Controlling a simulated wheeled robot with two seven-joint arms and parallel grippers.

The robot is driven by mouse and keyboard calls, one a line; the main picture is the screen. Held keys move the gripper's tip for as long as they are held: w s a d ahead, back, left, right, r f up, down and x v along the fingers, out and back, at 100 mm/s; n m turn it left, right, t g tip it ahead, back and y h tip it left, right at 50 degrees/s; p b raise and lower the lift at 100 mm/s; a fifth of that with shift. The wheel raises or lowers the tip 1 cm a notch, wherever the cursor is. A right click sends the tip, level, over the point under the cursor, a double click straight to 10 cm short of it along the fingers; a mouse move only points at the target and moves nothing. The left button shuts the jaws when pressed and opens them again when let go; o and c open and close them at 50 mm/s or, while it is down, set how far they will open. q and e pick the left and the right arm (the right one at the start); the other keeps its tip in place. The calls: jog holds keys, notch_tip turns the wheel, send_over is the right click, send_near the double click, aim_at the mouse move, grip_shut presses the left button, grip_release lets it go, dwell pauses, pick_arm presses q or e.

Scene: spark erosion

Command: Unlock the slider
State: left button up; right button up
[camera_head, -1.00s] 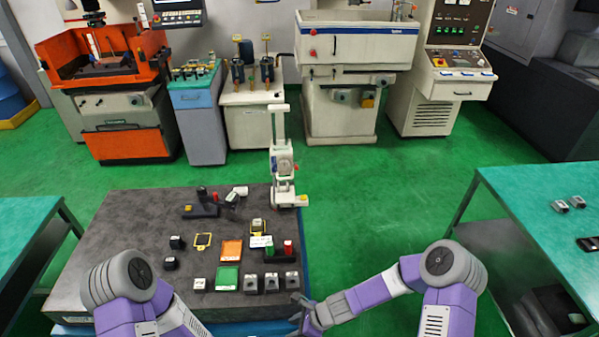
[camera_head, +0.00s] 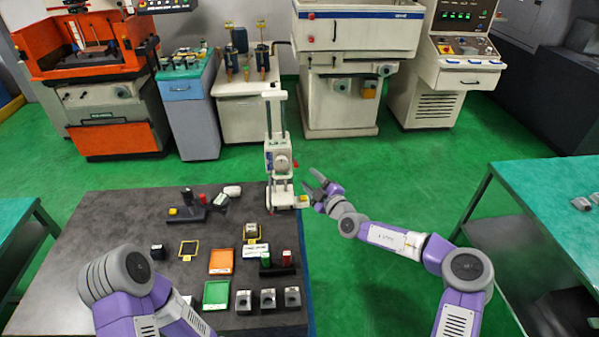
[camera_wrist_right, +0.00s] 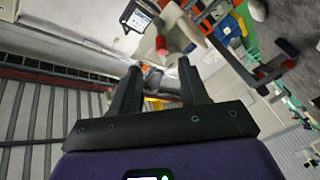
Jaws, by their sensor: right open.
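A white upright measuring stand (camera_head: 268,112) stands at the far right corner of the dark table. Its slider (camera_head: 278,158) is a white block with a round dial, low on the column, with a small red knob (camera_head: 295,163) on its right side. My right gripper (camera_head: 310,182) is just right of the slider, open and empty, and appears apart from it. In the right wrist view a red knob-like part (camera_wrist_right: 162,45) shows just beyond the fingertips (camera_wrist_right: 158,70). Whether the lock is tight cannot be seen. My left gripper is out of view.
The dark table (camera_head: 110,215) holds an orange tray (camera_head: 221,261), a green tray (camera_head: 216,294), several grey blocks (camera_head: 268,299) and a black holder with red and green pieces (camera_head: 279,262). Green floor is clear right of the table. A green-topped bench (camera_head: 545,185) stands at right.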

aim_at(295, 163)
jog(key=x, duration=0.7)
jog(key=shift+w, duration=0.1)
jog(key=shift+c, duration=0.2)
grip_shut()
